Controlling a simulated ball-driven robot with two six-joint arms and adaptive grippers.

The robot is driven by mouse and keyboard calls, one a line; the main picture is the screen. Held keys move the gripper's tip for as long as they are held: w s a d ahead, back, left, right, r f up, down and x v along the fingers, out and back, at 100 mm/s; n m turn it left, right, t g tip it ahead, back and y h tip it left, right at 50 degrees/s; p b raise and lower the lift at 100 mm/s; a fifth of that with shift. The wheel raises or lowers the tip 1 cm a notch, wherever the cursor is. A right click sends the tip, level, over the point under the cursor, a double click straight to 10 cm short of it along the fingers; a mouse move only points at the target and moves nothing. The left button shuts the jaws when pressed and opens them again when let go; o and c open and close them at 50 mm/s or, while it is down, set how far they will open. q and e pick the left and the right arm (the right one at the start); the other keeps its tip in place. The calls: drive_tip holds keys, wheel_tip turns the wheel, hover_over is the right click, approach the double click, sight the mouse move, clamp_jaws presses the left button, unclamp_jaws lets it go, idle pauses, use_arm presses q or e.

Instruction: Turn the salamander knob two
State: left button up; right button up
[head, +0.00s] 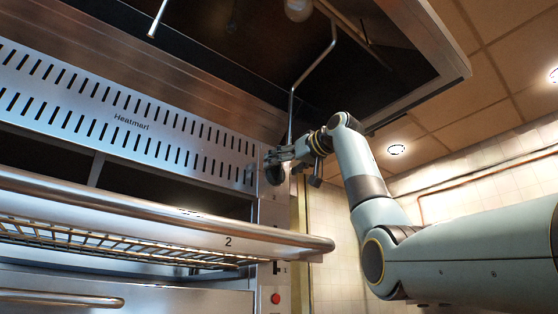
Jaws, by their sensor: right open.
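The salamander (130,118) is a steel unit with slotted vents and the name "Heatmarl", filling the left of the head view. A dark round knob (274,172) shows at the right end of its front. My right gripper (275,158) is open at this knob, with its fingers close around or in front of it. I cannot tell whether the fingers touch the knob. The gripper and wrist hide part of the knob and its markings. My left gripper is not in view.
A thick steel handle bar (160,215) marked "2" juts out below, with a wire rack (110,242) under it. A red button (276,298) sits lower on the right panel. An extractor hood (440,75) hangs above. Tiled wall lies to the right.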

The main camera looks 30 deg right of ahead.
drive_tip(key=shift+w+p, duration=0.3)
drive_tip(key=shift+w, duration=0.45)
drive_tip(key=shift+w, duration=0.1)
drive_tip(key=shift+c, duration=0.4)
drive_tip(key=c, duration=1.1)
